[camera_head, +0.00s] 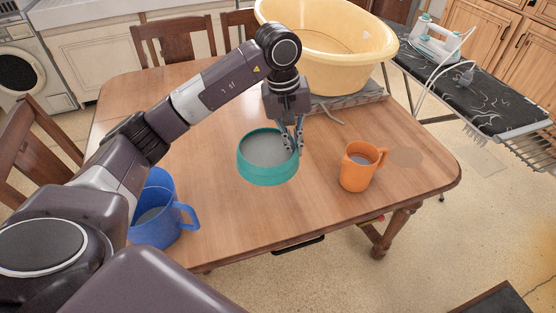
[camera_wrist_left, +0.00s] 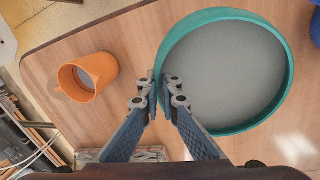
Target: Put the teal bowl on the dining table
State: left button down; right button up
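The teal bowl (camera_head: 267,174), grey inside, is upright at the middle of the wooden dining table (camera_head: 330,215). I cannot tell for sure whether its base touches the tabletop. My left gripper (camera_head: 292,138) is at the bowl's right rim in the head view. In the left wrist view its fingers (camera_wrist_left: 162,88) straddle the rim of the bowl (camera_wrist_left: 275,108), one inside and one outside, closed on the wall. My right gripper is not in view.
A blue pitcher (camera_head: 155,225) is at the left edge, partly behind my arm. A yellow tub (camera_head: 325,60) stands at the back. Chairs and an ironing board (camera_head: 470,85) surround the table.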

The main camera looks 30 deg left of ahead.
pick_arm(q)
notch_tip(320, 180, down, 12)
jog(key=shift+f+p, duration=0.2)
jog(key=shift+p, duration=0.75)
notch_tip(320, 180, down, 4)
jog(key=shift+d+r+p, duration=0.1)
jog(key=shift+p, duration=0.3)
jog(key=shift+f, duration=0.3)
jog(key=shift+f+b, duration=0.15)
jog(key=shift+b, duration=0.15)
jog(key=c, duration=2.2)
grip_release()
jog(key=shift+o, duration=0.2)
